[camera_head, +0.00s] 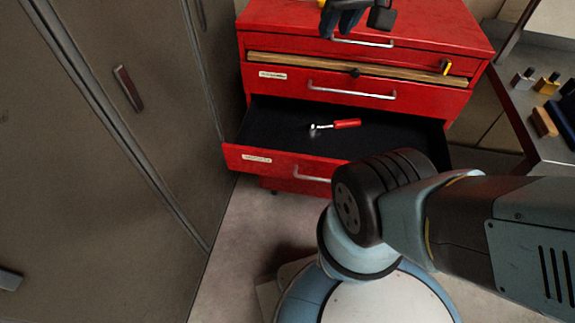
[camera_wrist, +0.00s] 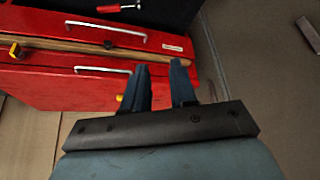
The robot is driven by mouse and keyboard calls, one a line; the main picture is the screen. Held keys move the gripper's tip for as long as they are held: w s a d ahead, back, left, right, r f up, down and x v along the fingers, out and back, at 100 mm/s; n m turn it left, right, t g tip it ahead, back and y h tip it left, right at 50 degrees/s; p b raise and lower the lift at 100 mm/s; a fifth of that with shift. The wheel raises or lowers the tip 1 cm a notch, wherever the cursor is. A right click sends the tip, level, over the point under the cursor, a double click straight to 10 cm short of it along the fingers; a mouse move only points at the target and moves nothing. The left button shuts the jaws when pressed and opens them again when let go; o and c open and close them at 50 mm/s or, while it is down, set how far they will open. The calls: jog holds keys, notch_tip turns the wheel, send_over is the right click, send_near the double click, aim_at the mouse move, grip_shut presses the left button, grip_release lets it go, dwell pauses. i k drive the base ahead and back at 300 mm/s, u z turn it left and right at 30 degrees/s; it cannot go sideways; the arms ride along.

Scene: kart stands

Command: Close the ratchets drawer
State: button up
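The open drawer (camera_head: 257,159) of a red tool chest is pulled well out, below the closed drawers. Its dark interior holds a ratchet with a red handle (camera_head: 346,124). A white label and a silver handle (camera_head: 312,174) are on its front; the label is unreadable. My arm hides the right part of the front. My gripper (camera_head: 344,20) is above the chest top, cut by the upper frame edge. In the wrist view its fingers (camera_wrist: 160,85) are apart with nothing between them. The ratchet (camera_wrist: 112,8) and dark drawer interior show at the top there.
A closed drawer with a silver handle (camera_head: 352,91) is above the open one. A wooden strip (camera_head: 352,67) runs across the chest. A tall grey-brown cabinet (camera_head: 100,110) stands close on the left. A bench (camera_head: 520,100) with small items is at right. Floor shows before the drawer.

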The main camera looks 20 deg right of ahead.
aim_at(272, 139)
jog(key=z, duration=0.05)
jog(key=k, duration=0.85)
jog(key=z, duration=1.2)
jog(key=i, duration=0.3)
jog(key=u, duration=0.35)
